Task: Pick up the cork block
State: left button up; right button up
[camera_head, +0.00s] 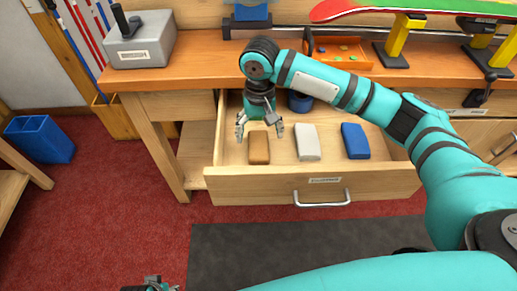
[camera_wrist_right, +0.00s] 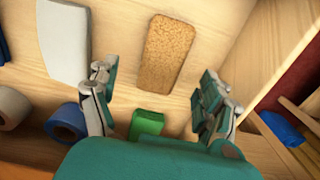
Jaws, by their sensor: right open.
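The cork block (camera_head: 259,148) is a tan, speckled bar lying at the left in the open drawer (camera_head: 262,188). It also shows in the right wrist view (camera_wrist_right: 167,53), at the top middle. My right gripper (camera_head: 260,132) reaches down into the drawer at the block's far end. Its fingers are apart, with nothing between the tips, and the block lies just beyond them in the wrist view. A small part of my left gripper (camera_head: 152,286) shows at the bottom edge of the head view; its fingers are mostly cut off.
A white block (camera_head: 307,142) and a blue block (camera_head: 355,141) lie right of the cork. The wrist view shows a green block (camera_wrist_right: 147,123) near my palm and a blue roll (camera_wrist_right: 66,121). The drawer's side wall is close left of the cork in the head view.

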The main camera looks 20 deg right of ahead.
aim_at(258, 143)
notch_tip(258, 143, down, 5)
jog(key=shift+a+f+b, duration=0.15)
jog(key=shift+b, duration=0.75)
jog(key=shift+f, duration=0.15)
pick_arm(q)
jog(key=w+v, duration=0.1)
jog(key=v, duration=0.5)
jog(key=shift+w+r, duration=0.4)
jog(key=shift+r, duration=0.1)
pick_arm(e)
jog(key=shift+c, duration=0.3)
jog(key=c, duration=1.2)
